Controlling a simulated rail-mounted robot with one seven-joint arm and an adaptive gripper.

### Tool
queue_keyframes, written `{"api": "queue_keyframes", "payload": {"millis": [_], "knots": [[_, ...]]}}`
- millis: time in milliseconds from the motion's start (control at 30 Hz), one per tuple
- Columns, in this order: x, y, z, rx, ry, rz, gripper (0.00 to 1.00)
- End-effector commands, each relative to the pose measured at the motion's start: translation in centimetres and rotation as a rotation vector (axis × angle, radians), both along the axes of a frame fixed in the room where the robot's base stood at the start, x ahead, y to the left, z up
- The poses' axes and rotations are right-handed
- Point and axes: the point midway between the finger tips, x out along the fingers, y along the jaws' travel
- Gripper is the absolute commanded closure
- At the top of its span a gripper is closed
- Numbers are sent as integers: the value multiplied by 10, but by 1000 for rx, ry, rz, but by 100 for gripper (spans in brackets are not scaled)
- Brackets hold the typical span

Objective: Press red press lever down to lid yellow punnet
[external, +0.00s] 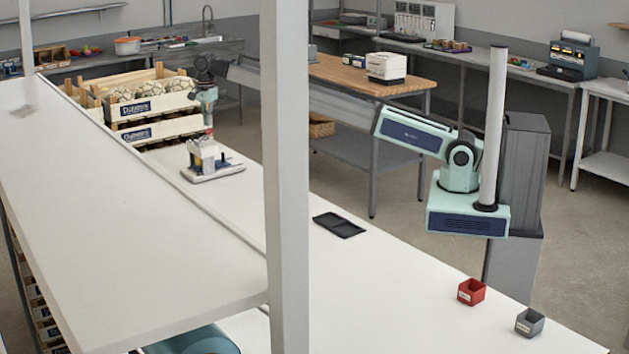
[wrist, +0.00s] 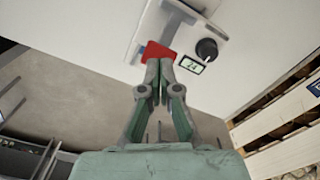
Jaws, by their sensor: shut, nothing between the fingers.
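The lidding press (external: 207,160), a white and blue machine, stands on the white counter. Its red press lever (wrist: 156,50) shows in the wrist view as a red block just beyond my fingertips. My gripper (wrist: 159,66) is shut and empty, with its tips overlapping or very near the lever's edge; I cannot tell whether they touch. In the external view my gripper (external: 209,124) points down above the press. The press also shows in the wrist view (wrist: 215,20), with a black knob and a small display. I cannot make out the yellow punnet in either view.
Stacked wooden crates (external: 150,130) with pale round produce stand behind the press. A black tray (external: 339,225) lies on the counter. A red bin (external: 471,291) and a grey bin (external: 530,322) are at the near right. A white post (external: 285,200) blocks part of the external view.

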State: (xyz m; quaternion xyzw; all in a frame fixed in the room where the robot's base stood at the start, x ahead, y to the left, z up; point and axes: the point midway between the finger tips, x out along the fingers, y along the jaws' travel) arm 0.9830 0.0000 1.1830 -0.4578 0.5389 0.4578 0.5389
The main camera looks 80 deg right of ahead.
Motion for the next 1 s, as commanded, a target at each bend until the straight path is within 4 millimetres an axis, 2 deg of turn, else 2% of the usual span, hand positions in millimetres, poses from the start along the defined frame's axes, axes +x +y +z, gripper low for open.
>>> {"api": "queue_keyframes", "payload": {"millis": [1000], "knots": [[0, 0, -21, 0, 0, 0, 100]]}}
